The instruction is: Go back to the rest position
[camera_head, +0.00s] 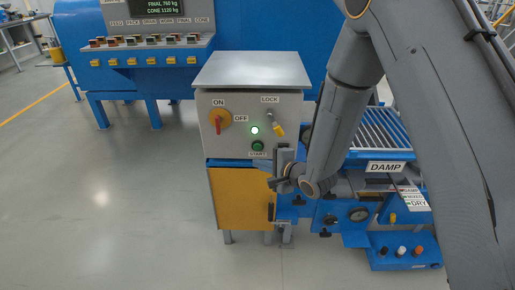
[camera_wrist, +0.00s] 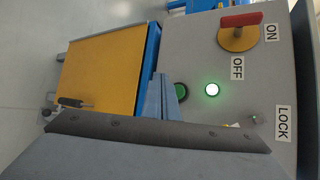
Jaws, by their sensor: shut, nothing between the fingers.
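My gripper (camera_wrist: 160,98) is shut and empty, its fingers close to the green START button (camera_head: 258,146) on the grey control box. The button also shows beside the fingertips in the wrist view (camera_wrist: 181,91); I cannot tell whether they touch it. In the head view my gripper (camera_head: 272,168) is small and partly hidden against the box's lower right. The red-handled rotary switch (camera_head: 219,122) has its handle roughly upright, in line with the ON label. The lamp (camera_head: 254,130) glows whitish green. A yellow-tagged piece (camera_head: 278,129) hangs under the LOCK label.
A yellow cabinet door (camera_head: 240,197) is below the box. A blue console (camera_head: 150,58) with several switches stands behind left. Open floor (camera_head: 100,200) lies left.

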